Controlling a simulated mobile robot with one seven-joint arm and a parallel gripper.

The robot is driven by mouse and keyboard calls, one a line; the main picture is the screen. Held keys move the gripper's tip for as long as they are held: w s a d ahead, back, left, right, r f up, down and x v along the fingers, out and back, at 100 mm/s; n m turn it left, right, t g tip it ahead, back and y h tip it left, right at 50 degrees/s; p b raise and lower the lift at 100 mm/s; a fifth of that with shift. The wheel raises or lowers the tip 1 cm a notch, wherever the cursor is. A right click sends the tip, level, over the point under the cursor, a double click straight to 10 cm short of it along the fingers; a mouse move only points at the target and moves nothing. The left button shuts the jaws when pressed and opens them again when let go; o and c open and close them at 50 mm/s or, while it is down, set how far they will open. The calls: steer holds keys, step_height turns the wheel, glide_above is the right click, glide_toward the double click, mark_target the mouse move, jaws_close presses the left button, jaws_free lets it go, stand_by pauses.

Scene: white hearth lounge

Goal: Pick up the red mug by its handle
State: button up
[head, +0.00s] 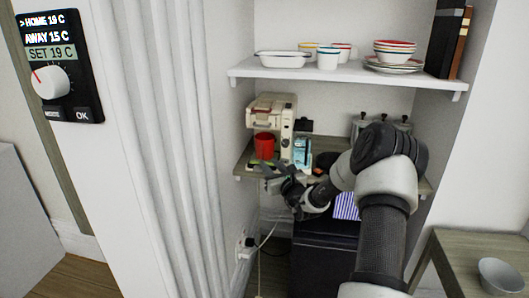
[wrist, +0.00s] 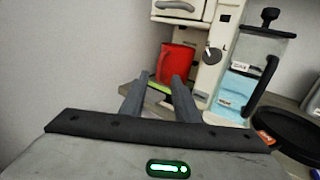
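The red mug (head: 265,146) stands on the lower shelf, in front of a cream coffee machine (head: 285,118). In the wrist view the red mug (wrist: 178,60) is beyond my fingertips, below the machine's upper part. Its handle is hard to make out; a red edge shows at its left side. My gripper (head: 272,180) is just below and in front of the mug in the head view. In the wrist view my gripper (wrist: 162,78) has its two fingers apart with nothing held between them. The fingertips overlap the mug's lower part in the picture; contact cannot be told.
A clear container with blue contents (wrist: 240,75) stands right of the machine, with a dark round pan-like thing (wrist: 288,133) nearer. The upper shelf (head: 345,75) holds bowls, cups and plates. A wall is close on the left. A cable hangs below the shelf.

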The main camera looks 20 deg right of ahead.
mark_target(264, 148)
steer(key=w, duration=0.4)
steer(key=w+b, duration=0.1)
steer(key=w, duration=0.1)
steer(key=shift+w+a+r, duration=0.1)
steer(key=shift+w+r, duration=0.2)
jaws_close()
steer(key=shift+r, duration=0.1)
